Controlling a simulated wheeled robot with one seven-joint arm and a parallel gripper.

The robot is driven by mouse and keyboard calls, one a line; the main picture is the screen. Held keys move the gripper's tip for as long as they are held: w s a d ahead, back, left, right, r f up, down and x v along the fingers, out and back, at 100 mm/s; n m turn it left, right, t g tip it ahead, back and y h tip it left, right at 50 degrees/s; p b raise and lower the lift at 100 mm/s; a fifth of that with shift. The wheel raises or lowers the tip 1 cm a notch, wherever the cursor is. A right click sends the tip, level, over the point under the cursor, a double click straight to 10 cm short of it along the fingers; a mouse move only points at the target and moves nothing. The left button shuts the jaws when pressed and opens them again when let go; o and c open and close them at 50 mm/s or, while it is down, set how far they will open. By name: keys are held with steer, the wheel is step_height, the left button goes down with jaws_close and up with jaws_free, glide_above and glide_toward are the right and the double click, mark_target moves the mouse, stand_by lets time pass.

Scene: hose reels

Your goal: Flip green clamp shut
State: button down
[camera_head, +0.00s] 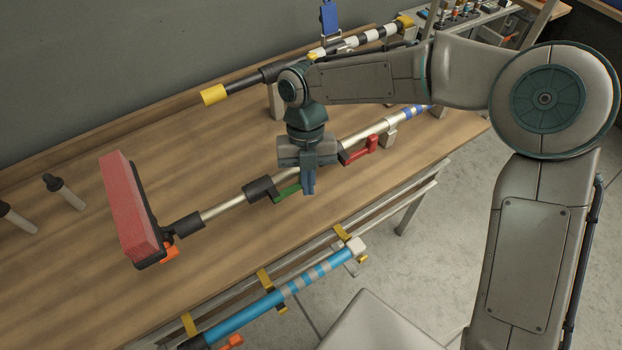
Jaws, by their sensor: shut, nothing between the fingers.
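A silver telescoping pole (222,208) lies over the workbench, with a red pad head (131,208) at its left end. The green clamp (287,193) is a short lever at a black collar (259,189) on the pole. It points right, along the pole's near side; whether it sits flush against the pole I cannot tell. My gripper (309,188) points down just right of the green clamp, its blue-grey fingers shut and empty. They overlap the lever's right end in this view; contact is unclear. The gripper hides part of the pole. A red clamp (362,151) sticks out farther right.
A black pole with a yellow end (213,95) lies behind on the wooden bench (110,300). A blue striped pole (250,314) hangs on yellow hooks along the front edge. Two grey-and-black handles (66,193) stand at left. Bench space in front of the pad is clear.

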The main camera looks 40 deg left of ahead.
steer(key=shift+s+a, duration=0.25)
steer(key=shift+s, duration=0.15)
steer(key=shift+d, duration=0.1)
step_height(320, 180, up, 10)
steer(key=shift+d+f, duration=0.2)
steer(key=shift+f, duration=0.05)
stand_by(0.6)
steer(key=shift+s, duration=0.1)
